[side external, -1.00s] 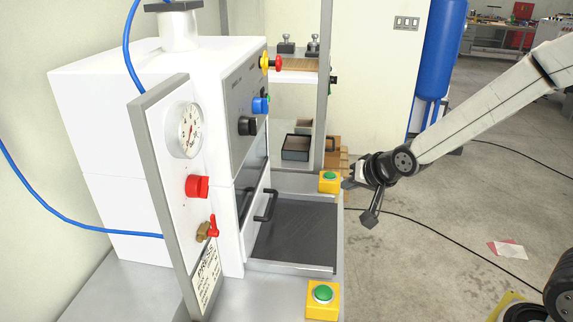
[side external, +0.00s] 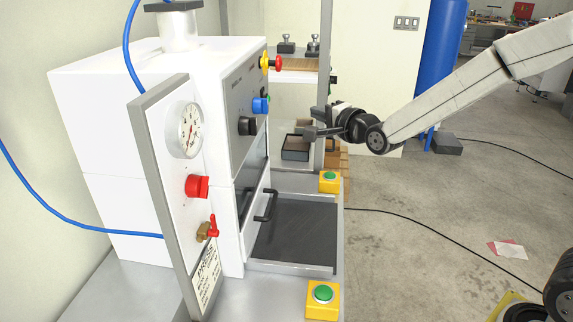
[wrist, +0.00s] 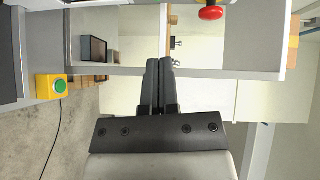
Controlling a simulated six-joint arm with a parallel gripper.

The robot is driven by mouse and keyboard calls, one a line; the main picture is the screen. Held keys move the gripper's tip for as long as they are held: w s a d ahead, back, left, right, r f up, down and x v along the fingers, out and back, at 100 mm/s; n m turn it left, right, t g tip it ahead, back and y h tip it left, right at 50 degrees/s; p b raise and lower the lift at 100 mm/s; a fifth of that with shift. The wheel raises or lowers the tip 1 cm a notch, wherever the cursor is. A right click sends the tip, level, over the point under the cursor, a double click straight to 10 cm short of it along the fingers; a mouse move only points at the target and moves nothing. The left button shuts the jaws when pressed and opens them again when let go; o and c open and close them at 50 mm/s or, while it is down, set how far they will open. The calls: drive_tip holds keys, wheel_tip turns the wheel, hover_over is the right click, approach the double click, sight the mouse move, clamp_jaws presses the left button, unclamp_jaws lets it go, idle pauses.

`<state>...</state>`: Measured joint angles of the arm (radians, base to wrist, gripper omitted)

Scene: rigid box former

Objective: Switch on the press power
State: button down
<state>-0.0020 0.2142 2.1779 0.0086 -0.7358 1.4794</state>
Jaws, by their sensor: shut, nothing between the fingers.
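The press (side external: 150,110) is a white cabinet on the left in the side view. Its grey front panel (side external: 238,92) carries a black knob (side external: 247,126), a blue knob (side external: 261,105) and a red mushroom button on a yellow collar (side external: 272,63). Which control is the power switch I cannot tell. My gripper (side external: 309,131) is to the right of the panel, at about the black knob's height, apart from it and pointing left. Its fingers (wrist: 160,62) are shut together and empty in the wrist view, where the red button (wrist: 210,12) shows at the top.
A side plate holds a gauge (side external: 190,130), a red knob (side external: 197,187) and a red-handled valve (side external: 208,230). Yellow boxes with green buttons (side external: 329,181) (side external: 322,299) flank the dark tray (side external: 293,237). A grey post (side external: 325,60) stands behind my gripper.

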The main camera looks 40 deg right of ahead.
drive_tip(key=shift+w, duration=0.1)
idle(0.3)
drive_tip(key=w+a+f, duration=0.1)
drive_tip(key=w+a, duration=0.1)
drive_tip(key=w, duration=1)
drive_tip(key=shift+w+a+f, duration=0.2)
drive_tip(key=shift+w+a, duration=0.1)
drive_tip(key=shift+a, duration=0.1)
idle(0.3)
drive_tip(key=shift+w+a, duration=0.2)
drive_tip(key=shift+s+d+f, duration=0.1)
drive_tip(key=shift+d, duration=0.05)
